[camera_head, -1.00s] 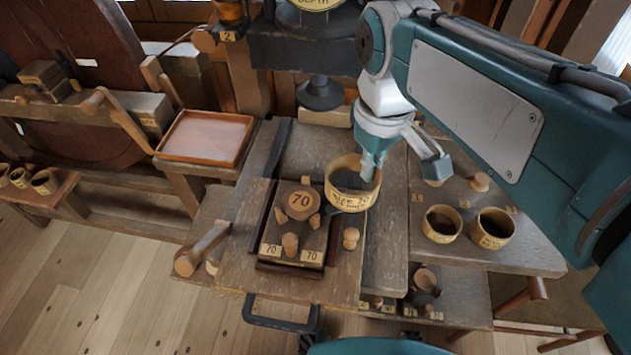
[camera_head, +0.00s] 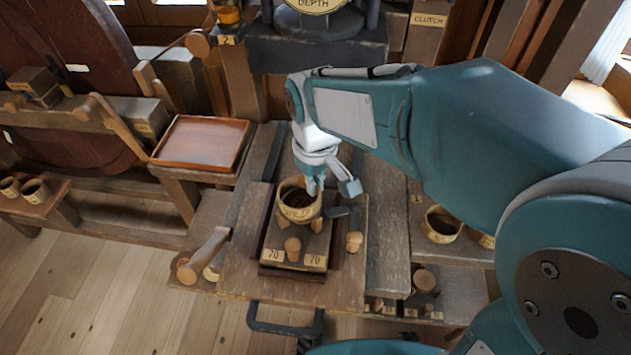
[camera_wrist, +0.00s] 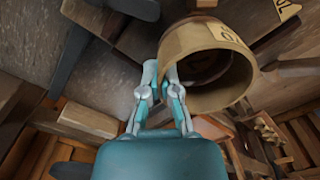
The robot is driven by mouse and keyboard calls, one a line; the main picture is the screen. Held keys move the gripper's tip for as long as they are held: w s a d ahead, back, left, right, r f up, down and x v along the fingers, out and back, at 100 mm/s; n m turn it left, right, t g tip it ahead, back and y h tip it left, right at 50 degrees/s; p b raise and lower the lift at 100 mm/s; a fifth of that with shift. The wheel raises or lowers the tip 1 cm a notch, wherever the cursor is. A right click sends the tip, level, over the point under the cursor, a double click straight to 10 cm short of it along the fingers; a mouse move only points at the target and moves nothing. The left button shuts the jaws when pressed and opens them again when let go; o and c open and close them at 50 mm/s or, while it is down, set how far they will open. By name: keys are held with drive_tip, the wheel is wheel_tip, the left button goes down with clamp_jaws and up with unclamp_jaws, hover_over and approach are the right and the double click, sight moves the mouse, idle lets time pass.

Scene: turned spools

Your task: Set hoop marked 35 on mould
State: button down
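My gripper (camera_head: 315,187) is shut on the wall of a pale tan hoop (camera_head: 299,208), gripping its right rim in the head view. In the wrist view the fingers (camera_wrist: 161,78) pinch the rim of the hoop (camera_wrist: 195,38). I cannot tell whether the hoop touches the mould.
Another hoop (camera_head: 442,224) stands on the right bench, with one more partly hidden behind my arm. A wooden peg (camera_head: 354,241) stands right of the mould. A shallow tray (camera_head: 203,142) lies at the left. Two cups (camera_head: 34,190) stand on the far-left shelf.

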drive_tip(key=c, duration=1.3)
unclamp_jaws()
drive_tip(key=shift+a, duration=0.1)
drive_tip(key=o, duration=0.5)
drive_tip(key=shift+d, duration=0.45)
wheel_tip(320, 180, up, 12)
drive_tip(key=shift+a, duration=0.2)
drive_tip(key=s+d+f+m+t, duration=0.2)
drive_tip(key=s+d+m, duration=0.2)
drive_tip(key=d, duration=0.5)
drive_tip(key=s+d+f+m+t, duration=0.2)
drive_tip(key=s+d+m+t, duration=0.1)
drive_tip(key=s+d, duration=0.3)
drive_tip(key=d+m, duration=0.1)
drive_tip(key=d, duration=0.1)
drive_tip(key=shift+s+d+f+t, duration=0.3)
drive_tip(key=shift+d+f, duration=0.05)
drive_tip(key=shift+f, duration=0.05)
